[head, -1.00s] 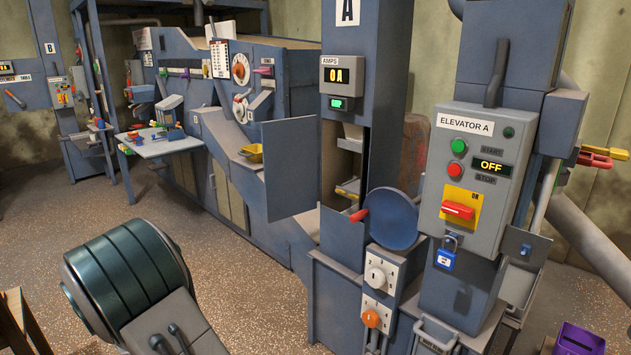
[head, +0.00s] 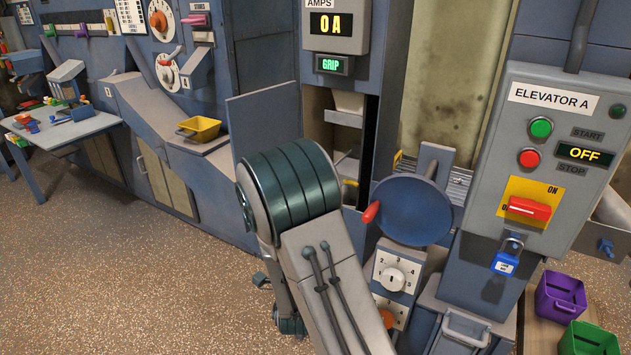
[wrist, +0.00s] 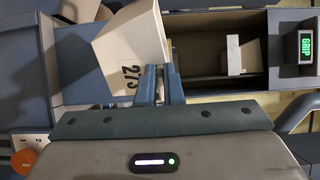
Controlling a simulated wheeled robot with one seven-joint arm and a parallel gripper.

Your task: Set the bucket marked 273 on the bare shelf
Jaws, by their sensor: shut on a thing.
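My gripper (wrist: 160,72) is shut on the rim or wall of a cream bucket (wrist: 118,52) marked 273. The bucket is tilted in the wrist view, at the edge of the tall elevator opening. The head view hides my fingers and this bucket behind my arm. Inside the opening, a pale bucket (head: 348,101) sits high up; a pale box-like part (wrist: 245,56) also shows in the wrist view.
An open door (head: 265,120) stands left of the opening, and a round blue cover (head: 412,211) with a red handle stands right. The Elevator A panel (head: 550,155) reads OFF. A yellow bucket (head: 199,129) sits on a ledge. Purple (head: 561,296) and green (head: 588,340) bins stand lower right.

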